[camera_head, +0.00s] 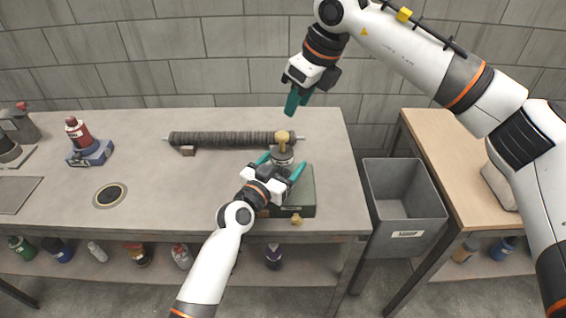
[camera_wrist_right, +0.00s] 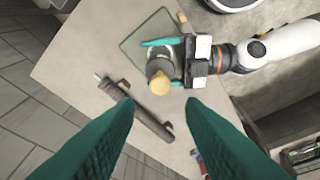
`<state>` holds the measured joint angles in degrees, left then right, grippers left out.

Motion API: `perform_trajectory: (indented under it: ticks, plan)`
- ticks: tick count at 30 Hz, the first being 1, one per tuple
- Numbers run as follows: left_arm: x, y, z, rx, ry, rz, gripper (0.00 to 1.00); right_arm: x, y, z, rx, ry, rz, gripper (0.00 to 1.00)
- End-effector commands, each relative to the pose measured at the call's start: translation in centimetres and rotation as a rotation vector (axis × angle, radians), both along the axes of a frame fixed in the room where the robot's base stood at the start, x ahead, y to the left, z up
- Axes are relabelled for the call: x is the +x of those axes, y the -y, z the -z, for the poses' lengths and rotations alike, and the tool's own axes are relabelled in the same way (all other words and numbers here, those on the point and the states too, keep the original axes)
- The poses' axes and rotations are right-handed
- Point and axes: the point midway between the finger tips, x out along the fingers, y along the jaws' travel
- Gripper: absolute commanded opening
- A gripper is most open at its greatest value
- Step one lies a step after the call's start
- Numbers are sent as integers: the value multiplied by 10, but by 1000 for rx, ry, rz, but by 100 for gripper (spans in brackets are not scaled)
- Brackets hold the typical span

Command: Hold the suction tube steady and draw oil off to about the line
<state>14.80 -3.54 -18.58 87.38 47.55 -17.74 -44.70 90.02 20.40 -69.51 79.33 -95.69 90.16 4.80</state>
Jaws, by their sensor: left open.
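My left gripper (camera_head: 284,164) is open, its teal fingers on either side of a grey metal cylinder (camera_head: 283,155) with a tan knob (camera_head: 282,137) on top. Contact is unclear. In the right wrist view the tan knob (camera_wrist_right: 159,84) points toward the camera, the left gripper (camera_wrist_right: 165,63) beside it. The cylinder stands at a green block (camera_head: 305,196) near the table's front edge. My right gripper (camera_head: 296,101) is open and empty, in the air above and behind the knob; its fingers frame the right wrist view. I cannot make out a suction tube, oil level or line.
A dark ribbed roller (camera_head: 225,138) lies across the table (camera_head: 150,180), behind the cylinder. A red-topped bottle on a blue base (camera_head: 90,152) and a round dark disc (camera_head: 109,195) are at left. A grey bin (camera_head: 405,210) stands between the table and a wooden bench (camera_head: 450,160).

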Motion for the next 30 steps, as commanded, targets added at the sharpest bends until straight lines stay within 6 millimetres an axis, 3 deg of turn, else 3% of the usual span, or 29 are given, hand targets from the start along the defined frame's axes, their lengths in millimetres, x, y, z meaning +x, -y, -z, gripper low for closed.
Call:
perform_trajectory:
  ticks: [6, 16, 24, 27, 30]
  plan:
    - [0, 0, 0, 0, 0, 0, 74, 0, 0, 0, 0, 0, 0, 36]
    - [0, 0, 0, 0, 0, 0, 22, 0, 0, 0, 0, 0, 0, 36]
    - [0, 0, 0, 1, -1, 0, 22, 0, 0, 0, 0, 0, 0, 36]
    - [0, 0, 0, 1, -1, -1, 22, -1, -2, 2, 11, -6, -3, 51]
    - [0, 0, 1, 1, -1, -1, 22, -10, -14, 10, 89, -47, -25, 51]
